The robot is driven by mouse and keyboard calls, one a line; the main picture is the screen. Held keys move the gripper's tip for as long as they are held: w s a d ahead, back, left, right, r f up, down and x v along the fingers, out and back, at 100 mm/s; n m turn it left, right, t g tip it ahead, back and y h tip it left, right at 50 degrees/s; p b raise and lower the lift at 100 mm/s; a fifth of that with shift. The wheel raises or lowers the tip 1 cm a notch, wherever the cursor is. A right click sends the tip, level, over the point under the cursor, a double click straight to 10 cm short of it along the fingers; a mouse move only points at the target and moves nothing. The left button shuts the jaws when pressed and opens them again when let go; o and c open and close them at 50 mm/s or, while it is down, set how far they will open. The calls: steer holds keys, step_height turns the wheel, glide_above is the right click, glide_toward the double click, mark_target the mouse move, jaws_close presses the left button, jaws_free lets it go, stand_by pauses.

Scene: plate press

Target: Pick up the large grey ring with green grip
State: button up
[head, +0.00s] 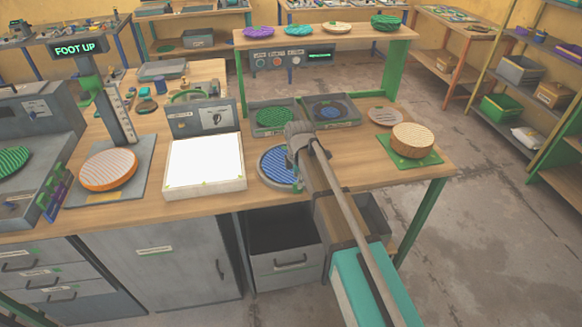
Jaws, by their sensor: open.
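A grey ring with a green, arched grip (187,96) appears at the back left of the workbench, behind the grey box with a dial. Its lower part is hidden by that box, so its full outline cannot be told. My gripper (293,163) is over the right part of a round blue ribbed disc (274,166) in a grey surround, well to the right of the ring and nearer the front. The gripper is open and small in this view; I cannot tell whether it touches the disc.
A bright white light panel (204,163) and an orange-rimmed disc (108,170) under a "FOOT UP" post lie left. Grey trays with a green disc (273,117) and a blue disc (330,111) stand behind my gripper. A wooden round block (412,140) sits right.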

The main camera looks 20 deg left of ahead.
step_height(320, 180, up, 12)
steer(key=p, duration=1.1)
steer(key=shift+s+f, duration=0.15)
steer(key=shift+s, duration=0.15)
steer(key=shift+d+f, duration=0.1)
steer(key=shift+f, duration=0.1)
step_height(320, 180, down, 8)
steer(key=b, duration=0.8)
steer(key=shift+f+b, duration=0.2)
steer(key=shift+b, duration=0.2)
steer(key=shift+w+f+b, duration=0.2)
steer(key=shift+f+b, duration=2.4)
steer(key=shift+c, duration=0.3)
jaws_close()
